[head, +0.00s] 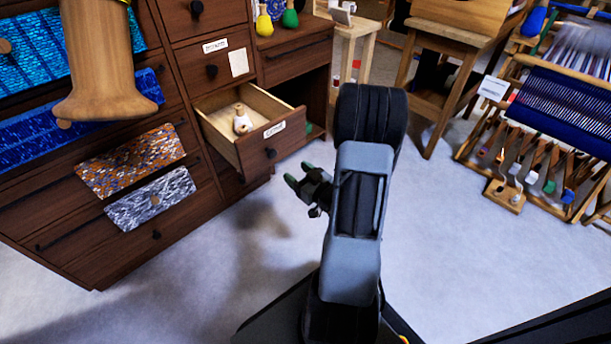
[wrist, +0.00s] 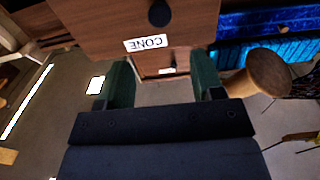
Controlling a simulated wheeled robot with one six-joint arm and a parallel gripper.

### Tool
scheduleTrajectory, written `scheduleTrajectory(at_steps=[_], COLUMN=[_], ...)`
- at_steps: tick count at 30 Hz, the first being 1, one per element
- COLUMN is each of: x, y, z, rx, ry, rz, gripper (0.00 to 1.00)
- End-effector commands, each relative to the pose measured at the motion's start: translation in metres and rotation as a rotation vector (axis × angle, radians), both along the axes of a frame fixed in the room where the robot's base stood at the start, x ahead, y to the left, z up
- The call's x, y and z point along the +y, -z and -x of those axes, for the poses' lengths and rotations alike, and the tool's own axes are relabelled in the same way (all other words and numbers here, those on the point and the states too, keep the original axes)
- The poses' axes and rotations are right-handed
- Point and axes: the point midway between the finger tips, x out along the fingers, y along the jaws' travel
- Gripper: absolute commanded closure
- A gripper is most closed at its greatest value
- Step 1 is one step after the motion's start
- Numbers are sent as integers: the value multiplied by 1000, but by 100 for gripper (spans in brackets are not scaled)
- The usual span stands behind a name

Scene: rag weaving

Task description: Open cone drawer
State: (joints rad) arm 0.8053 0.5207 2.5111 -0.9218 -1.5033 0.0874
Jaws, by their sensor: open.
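The cone drawer (head: 225,140) stands pulled out from the dark wooden cabinet in the head view, with a small white cone-shaped item (head: 242,121) inside. Its front has a dark round knob (head: 270,153) and a white label (head: 274,130). In the wrist view the drawer front (wrist: 100,25) fills the top, with its label (wrist: 146,43) reading CONE upside down and its knob (wrist: 159,12) at the upper edge. My gripper (head: 299,174) is open and empty, in front of the drawer and apart from the knob. Its green fingers (wrist: 162,78) have nothing between them in the wrist view.
Closed drawers of the cabinet (head: 207,72) surround the open one, with woven samples (head: 130,162) at left. A large wooden spool (head: 103,70) stands in the upper left foreground. A loom (head: 560,100) and a wooden stool (head: 450,40) are at right. The grey floor (head: 460,230) is clear.

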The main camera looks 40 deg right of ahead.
Motion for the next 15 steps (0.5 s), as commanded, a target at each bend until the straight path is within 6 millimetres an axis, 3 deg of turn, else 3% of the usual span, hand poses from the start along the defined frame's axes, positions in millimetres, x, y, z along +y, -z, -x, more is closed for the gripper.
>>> scheduleTrajectory(at_steps=[6, 15], x=[-3, -3], y=[-1, 0], z=[24, 32], rx=[0, -1], ry=[3, 0], rz=[-1, 0], gripper=[39, 39])
